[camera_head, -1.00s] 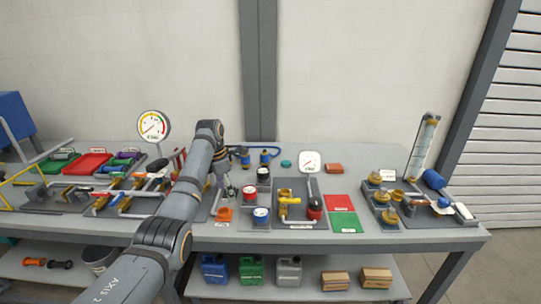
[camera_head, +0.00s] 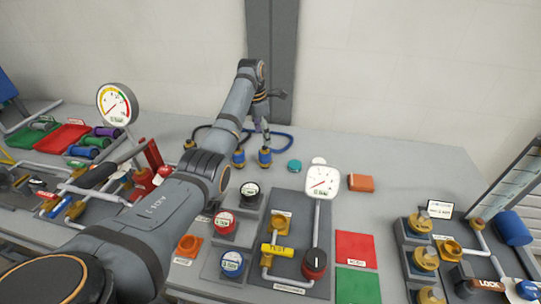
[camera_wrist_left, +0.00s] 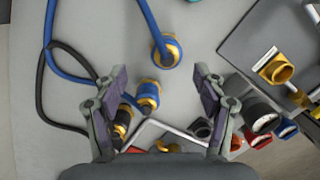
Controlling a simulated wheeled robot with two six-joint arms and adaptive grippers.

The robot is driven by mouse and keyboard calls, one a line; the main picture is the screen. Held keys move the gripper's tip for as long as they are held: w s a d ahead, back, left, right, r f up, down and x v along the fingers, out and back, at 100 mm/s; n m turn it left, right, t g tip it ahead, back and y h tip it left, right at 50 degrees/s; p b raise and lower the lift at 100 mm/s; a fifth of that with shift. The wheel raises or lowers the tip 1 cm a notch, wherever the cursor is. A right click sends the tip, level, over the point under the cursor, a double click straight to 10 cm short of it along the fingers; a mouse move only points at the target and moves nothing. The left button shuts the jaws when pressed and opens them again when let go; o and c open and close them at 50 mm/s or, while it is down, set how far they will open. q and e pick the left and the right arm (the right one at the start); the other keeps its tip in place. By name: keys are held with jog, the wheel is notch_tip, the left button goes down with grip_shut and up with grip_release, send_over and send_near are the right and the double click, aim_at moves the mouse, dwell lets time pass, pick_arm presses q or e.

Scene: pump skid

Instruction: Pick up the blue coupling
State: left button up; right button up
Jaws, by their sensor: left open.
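Two blue couplings with gold rings stand on the bench beside blue hoses: a left one (camera_head: 238,158) and a right one (camera_head: 265,157). In the left wrist view, the blue-bodied one (camera_wrist_left: 148,95) is low between the fingers, and the other (camera_wrist_left: 166,50), with a blue hose at its top, is farther up. A black coupling with gold rings (camera_wrist_left: 123,120) is near the left finger. My left gripper (camera_wrist_left: 162,78) is open and empty, above and apart from the couplings. My right gripper is out of view.
A black hose (camera_wrist_left: 42,95) loops at the left of the wrist view. A teal disc (camera_head: 294,166) and a gauge (camera_head: 322,181) stand right of the couplings. Capped valves (camera_head: 250,190) stand in front. The bench behind the disc is clear.

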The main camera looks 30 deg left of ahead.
aim_at(265, 151)
pick_arm(q)
jog(key=shift+s+f, duration=0.1)
jog(key=f, duration=0.4)
jog(key=shift+d+f+p, duration=0.25)
jog(key=shift+f+p, duration=0.05)
jog(key=shift+f, duration=0.3)
jog(key=f, duration=0.2)
jog(key=f+p, duration=0.1)
jog(key=f, duration=0.1)
jog(key=shift+d, duration=0.4)
jog(key=shift+f, duration=0.45)
jog(key=c, duration=1.4)
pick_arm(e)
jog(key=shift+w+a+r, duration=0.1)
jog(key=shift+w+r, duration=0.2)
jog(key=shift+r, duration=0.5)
pick_arm(q)
jog(key=shift+r, duration=0.2)
